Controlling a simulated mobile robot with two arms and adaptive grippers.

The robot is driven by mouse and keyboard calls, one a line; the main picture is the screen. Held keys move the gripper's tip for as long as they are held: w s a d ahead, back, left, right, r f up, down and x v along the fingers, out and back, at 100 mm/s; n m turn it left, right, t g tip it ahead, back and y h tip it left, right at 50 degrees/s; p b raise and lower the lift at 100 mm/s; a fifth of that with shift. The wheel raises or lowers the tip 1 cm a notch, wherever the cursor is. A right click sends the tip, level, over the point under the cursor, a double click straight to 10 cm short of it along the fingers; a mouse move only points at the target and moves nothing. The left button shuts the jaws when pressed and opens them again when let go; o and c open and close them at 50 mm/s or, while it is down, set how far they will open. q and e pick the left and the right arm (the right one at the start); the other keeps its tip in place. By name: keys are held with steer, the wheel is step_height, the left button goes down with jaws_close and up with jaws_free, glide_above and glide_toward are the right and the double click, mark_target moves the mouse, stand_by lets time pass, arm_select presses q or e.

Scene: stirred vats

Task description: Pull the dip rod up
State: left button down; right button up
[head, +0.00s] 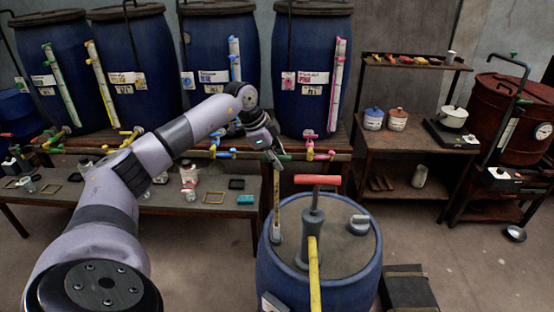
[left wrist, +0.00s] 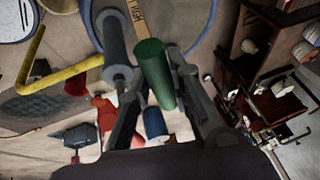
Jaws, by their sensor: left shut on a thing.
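The dip rod (head: 277,205) is a flat yellowish strip with a green grip at its top. It stands upright in a grey collar on the lid of a blue drum (head: 264,275). My left gripper (head: 275,158) is shut on the rod's green grip, above the drum. In the left wrist view the green grip (left wrist: 155,72) lies between the fingers of the left gripper (left wrist: 157,92), and the marked strip (left wrist: 133,22) runs on from it. The rod's lower part is hidden inside the drum. My right gripper is not in view.
A hand pump with a red handle (head: 317,180) and yellow pipe (head: 314,270) stands on the lid beside the rod. Several large blue vats (head: 228,60) with coloured taps stand on a bench behind. A dark box (head: 407,288) sits right of the drum.

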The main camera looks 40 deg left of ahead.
arm_select(q)
steer(key=shift+w+a+r, duration=0.2)
steer(key=shift+r, duration=0.3)
steer(key=c, duration=1.8)
jaws_free()
steer(key=shift+o, duration=1.4)
steer(key=shift+s+d, duration=0.1)
steer(key=shift+o, duration=0.2)
steer(key=shift+f, duration=0.2)
steer(key=v, duration=1.2)
steer(key=shift+s, duration=0.1)
